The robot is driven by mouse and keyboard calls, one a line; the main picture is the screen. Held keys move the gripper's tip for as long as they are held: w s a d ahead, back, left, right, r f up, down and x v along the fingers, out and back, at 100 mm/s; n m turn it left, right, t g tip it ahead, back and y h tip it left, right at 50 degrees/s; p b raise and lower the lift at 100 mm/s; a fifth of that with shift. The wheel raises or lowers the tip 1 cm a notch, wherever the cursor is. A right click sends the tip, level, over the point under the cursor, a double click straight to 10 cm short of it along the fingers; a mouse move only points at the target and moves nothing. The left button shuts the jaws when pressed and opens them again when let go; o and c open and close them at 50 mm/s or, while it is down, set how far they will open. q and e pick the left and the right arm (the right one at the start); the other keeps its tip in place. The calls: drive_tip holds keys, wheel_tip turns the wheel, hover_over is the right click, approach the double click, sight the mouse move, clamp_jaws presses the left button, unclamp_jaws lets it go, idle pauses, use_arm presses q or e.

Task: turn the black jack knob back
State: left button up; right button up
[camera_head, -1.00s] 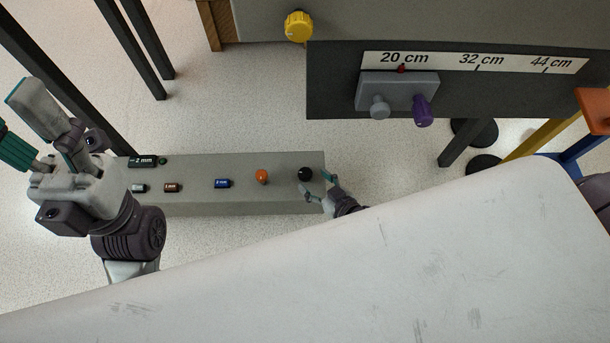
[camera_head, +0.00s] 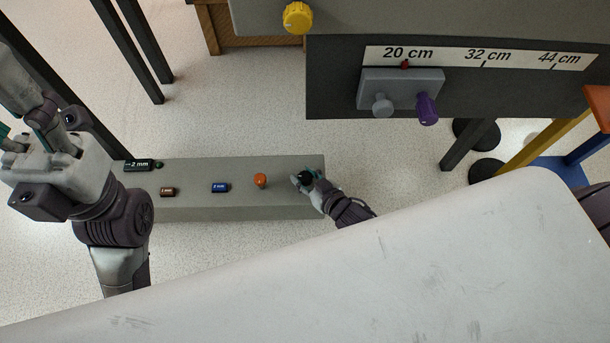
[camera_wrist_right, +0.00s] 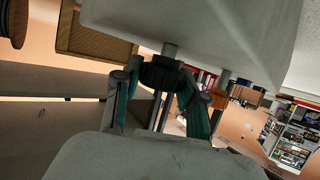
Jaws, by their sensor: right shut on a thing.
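The black jack knob (camera_head: 304,178) is at the right end of the long grey beam, partly covered by my right gripper (camera_head: 307,183). In the right wrist view the dark knob (camera_wrist_right: 161,72) sits on a short grey stem against a pale grey block, between my two teal fingers (camera_wrist_right: 162,98). The right gripper is shut on it. My left gripper (camera_head: 28,135) is at the left edge of the head view, away from the knob and partly cut off; its jaw opening is unclear.
An orange knob (camera_head: 260,180), a blue 2 mm piece (camera_head: 220,187) and a brown piece (camera_head: 167,191) lie along the grey beam (camera_head: 240,208). A purple knob (camera_head: 427,108) and a yellow knob (camera_head: 298,18) are above. A white panel (camera_head: 400,270) fills the front.

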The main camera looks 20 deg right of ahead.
drive_tip(key=shift+c, duration=0.9)
